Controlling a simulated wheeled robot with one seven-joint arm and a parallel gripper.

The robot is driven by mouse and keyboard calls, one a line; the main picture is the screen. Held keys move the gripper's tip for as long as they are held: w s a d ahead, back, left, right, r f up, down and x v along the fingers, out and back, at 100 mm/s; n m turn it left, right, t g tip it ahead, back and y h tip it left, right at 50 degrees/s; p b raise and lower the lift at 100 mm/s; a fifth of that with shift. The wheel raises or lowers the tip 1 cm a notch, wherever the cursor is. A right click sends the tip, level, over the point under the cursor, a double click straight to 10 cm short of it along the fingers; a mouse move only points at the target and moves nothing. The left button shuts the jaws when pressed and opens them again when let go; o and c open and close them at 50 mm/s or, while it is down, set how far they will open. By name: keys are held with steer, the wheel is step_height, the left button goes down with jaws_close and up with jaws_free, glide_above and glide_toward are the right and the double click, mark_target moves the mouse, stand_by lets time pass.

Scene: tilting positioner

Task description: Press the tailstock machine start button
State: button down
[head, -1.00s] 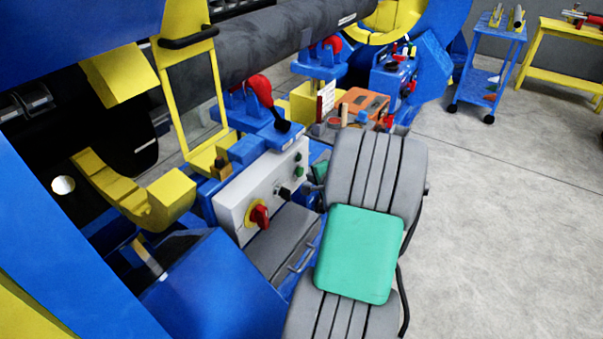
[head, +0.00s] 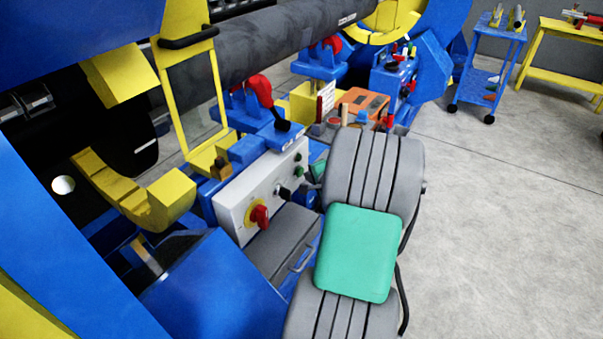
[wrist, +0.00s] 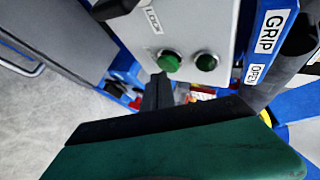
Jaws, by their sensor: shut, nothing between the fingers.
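The grey control panel (head: 240,195) stands left of my arm in the head view. In the head view my arm mostly hides the gripper.
The panel also has a red-and-yellow rotary switch (head: 259,215) and a black knob (head: 283,193). A "LOCK" label (wrist: 153,20) sits above the left button. A blue bracket marked "GRIP" (wrist: 270,32) is close on the right. Open floor (head: 490,230) lies right of my arm.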

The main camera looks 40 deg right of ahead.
steer(key=shift+w+a, duration=0.15)
steer(key=shift+w, duration=0.4)
stand_by(0.6)
steer(key=shift+s, duration=0.15)
steer(key=shift+s+d, duration=0.2)
steer(key=shift+s, duration=0.55)
steer(key=s, duration=0.1)
steer(key=s+d, duration=0.1)
steer(key=s, duration=0.2)
steer(key=shift+s+d, duration=0.25)
steer(key=shift+s, duration=0.15)
stand_by(0.6)
